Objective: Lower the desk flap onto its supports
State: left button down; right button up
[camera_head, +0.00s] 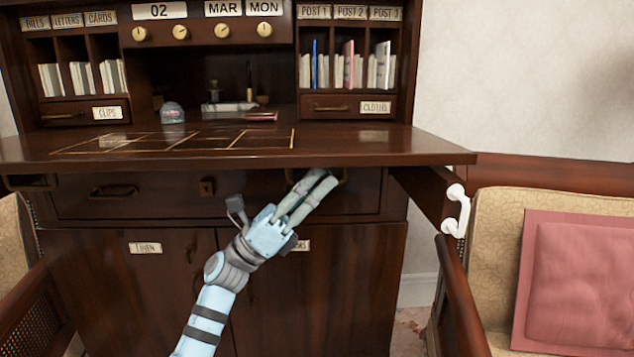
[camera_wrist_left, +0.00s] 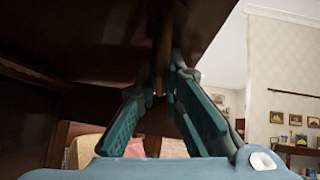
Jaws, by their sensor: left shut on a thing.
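The desk flap (camera_head: 385,147) is a dark wood board with gold inlay lines. In the head view it lies about level, jutting out in front of the desk. A support (camera_head: 424,190) with a white handle (camera_head: 455,211) sticks out beneath its right end. The front of a left support (camera_head: 30,182) shows below its left end. My left gripper (camera_head: 328,181) reaches up from below to just under the flap's front edge. It is shut on a thin brown piece (camera_wrist_left: 163,45); whether this belongs to the flap or a drawer is unclear. My right gripper is not in view.
Below the flap is a drawer with a brass handle (camera_head: 113,191). An armchair with a pink cushion (camera_head: 580,282) stands close at the right; another chair (camera_head: 15,240) is at the left. A glass dome (camera_head: 172,112) and a reddish case (camera_head: 261,116) sit at the back.

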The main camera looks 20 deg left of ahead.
pick_arm(q)
jog(key=c, duration=2)
grip_release()
jog(key=shift+w+a, duration=0.1)
jog(key=shift+w, duration=0.05)
jog(key=shift+f, duration=0.1)
jog(key=v, duration=1.2)
